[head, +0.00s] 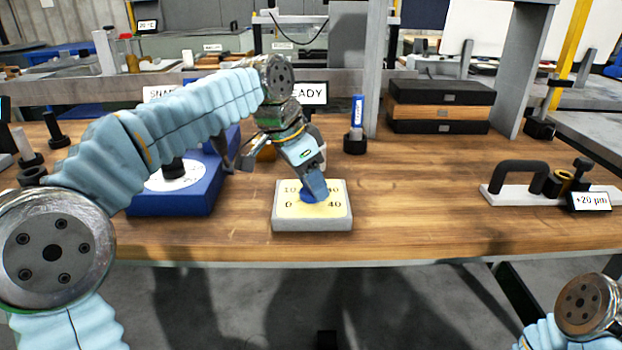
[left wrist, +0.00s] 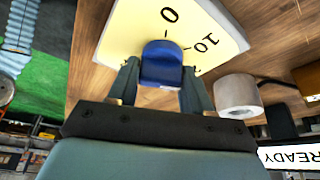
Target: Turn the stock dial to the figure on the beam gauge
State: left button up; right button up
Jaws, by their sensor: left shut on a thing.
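The stock dial (head: 312,222) is a pale grey box with a yellow face near the front edge of the bench. Its face shows 0, 10 and 40; another figure is partly hidden by my gripper. My left gripper (head: 314,188) reaches down from above and is shut on the blue knob (left wrist: 162,63), one finger on each side. In the left wrist view the face (left wrist: 125,30) shows 0 and 10 beyond the knob. I cannot tell which figure the knob points to. The beam gauge (head: 545,185) stands at the right with a card (head: 590,201) reading +20 µm. My right gripper is not in view.
A blue block with a white disc (head: 175,180) stands left of the dial, behind my left arm. A blue-topped post (head: 356,125) and stacked black and orange cases (head: 441,104) stand behind. A READY sign (head: 306,93) is at the back.

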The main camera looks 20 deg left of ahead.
pick_arm(q)
jog(key=m, duration=0.2)
jog(key=m+g+h, duration=0.1)
jog(key=m, duration=0.1)
jog(key=shift+m+g, duration=0.3)
jog(key=shift+m, duration=0.1)
dwell(0.5)
jog(key=o, duration=1)
